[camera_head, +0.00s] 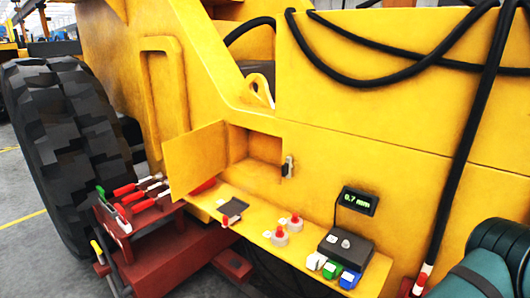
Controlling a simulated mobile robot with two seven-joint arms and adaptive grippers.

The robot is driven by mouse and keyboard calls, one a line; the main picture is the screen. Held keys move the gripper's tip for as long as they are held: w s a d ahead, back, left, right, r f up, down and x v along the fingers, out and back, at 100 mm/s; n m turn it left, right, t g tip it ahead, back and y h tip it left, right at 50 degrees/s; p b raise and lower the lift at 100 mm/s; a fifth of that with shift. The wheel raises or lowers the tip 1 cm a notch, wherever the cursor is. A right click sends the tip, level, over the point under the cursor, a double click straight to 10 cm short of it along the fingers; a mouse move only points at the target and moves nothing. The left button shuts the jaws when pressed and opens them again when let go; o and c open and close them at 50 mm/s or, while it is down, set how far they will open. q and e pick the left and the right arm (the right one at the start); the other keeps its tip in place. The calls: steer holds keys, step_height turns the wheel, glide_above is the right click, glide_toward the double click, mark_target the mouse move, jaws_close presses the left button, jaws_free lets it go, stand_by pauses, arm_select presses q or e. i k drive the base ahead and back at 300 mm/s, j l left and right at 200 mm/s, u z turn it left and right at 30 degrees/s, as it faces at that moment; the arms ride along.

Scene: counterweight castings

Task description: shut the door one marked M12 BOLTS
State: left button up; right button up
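A flat yellow door (194,160) stands open on the left side of a small square compartment (265,148) in the yellow machine body. The door swings out toward me and to the left. The compartment's inside is partly visible and looks empty. A small grey and black latch (288,167) sits at the opening's right edge. No M12 BOLTS marking is readable on the door from here. Neither gripper is in view.
A yellow ledge (258,224) below holds red-and-white knobs (279,236), a dark box (346,247) and coloured blocks (348,279). A display (358,200) reads about 0.7 mm. A red rack of tools (138,206) is left of the door. Black hoses (470,140) hang right.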

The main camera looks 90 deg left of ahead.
mark_target(192, 158)
steer(key=k+j+u, duration=0.15)
steer(key=u, duration=0.35)
steer(key=k+j+u, duration=0.15)
steer(key=u, duration=0.3)
steer(key=k+j+u, duration=0.2)
steer(key=j, duration=0.3)
steer(key=j+u, duration=0.25)
steer(key=j, duration=0.2)
steer(key=k+j, duration=0.15)
steer(key=j, duration=0.55)
steer(key=k+j+u, duration=0.1)
steer(key=j, duration=0.55)
steer(key=k+j, duration=0.15)
steer(key=j, duration=0.55)
steer(key=k+j+u, duration=0.1)
steer(key=j, duration=0.6)
